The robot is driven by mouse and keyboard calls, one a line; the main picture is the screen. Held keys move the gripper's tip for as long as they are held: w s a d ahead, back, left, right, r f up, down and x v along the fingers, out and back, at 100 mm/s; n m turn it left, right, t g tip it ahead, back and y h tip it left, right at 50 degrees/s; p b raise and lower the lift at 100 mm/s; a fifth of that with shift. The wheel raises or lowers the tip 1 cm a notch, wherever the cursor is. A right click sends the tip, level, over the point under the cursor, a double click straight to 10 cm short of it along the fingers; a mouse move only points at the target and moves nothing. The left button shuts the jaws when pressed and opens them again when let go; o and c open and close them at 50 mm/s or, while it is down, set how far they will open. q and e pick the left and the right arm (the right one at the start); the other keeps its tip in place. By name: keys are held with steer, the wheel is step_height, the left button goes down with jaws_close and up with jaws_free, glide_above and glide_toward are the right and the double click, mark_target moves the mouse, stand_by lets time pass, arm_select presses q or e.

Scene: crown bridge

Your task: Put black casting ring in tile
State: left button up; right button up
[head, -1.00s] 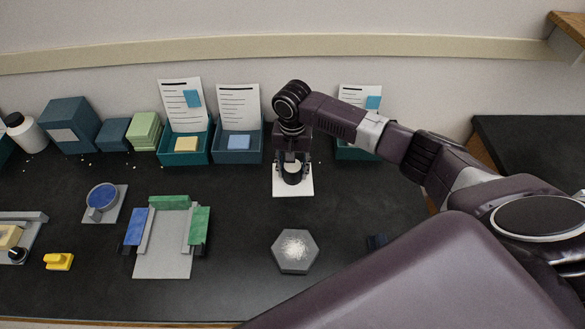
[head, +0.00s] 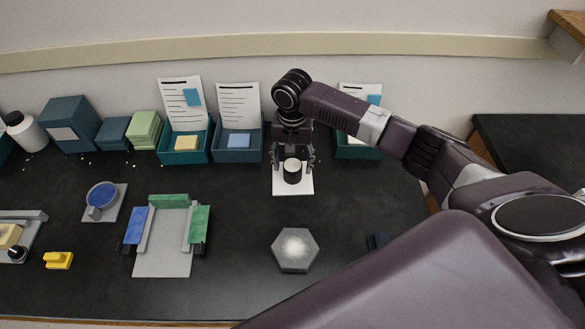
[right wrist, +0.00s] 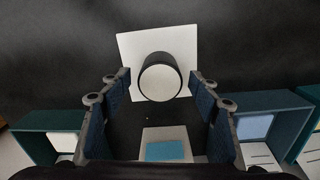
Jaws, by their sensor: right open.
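The black casting ring (head: 292,172) stands upright on the white tile (head: 293,190) at the middle of the table. Its pale top faces up in the head view. In the right wrist view the ring (right wrist: 160,77) shows in front of the fingers, with the white tile (right wrist: 184,45) under and around it. My right gripper (head: 293,158) is open, just above and behind the ring, with its fingers apart from it in the wrist view. My left gripper is not in view.
Teal bins (head: 238,155) with paper cards stand behind. A grey hexagonal block (head: 295,250) with white material lies in front. A grey fixture (head: 163,262) with blue and green parts and a blue dish (head: 102,196) are to the left. Dark table between is clear.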

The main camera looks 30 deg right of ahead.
mark_target(292, 165)
step_height(292, 165, up, 10)
steer(key=shift+b, duration=0.45)
steer(key=shift+f, duration=0.2)
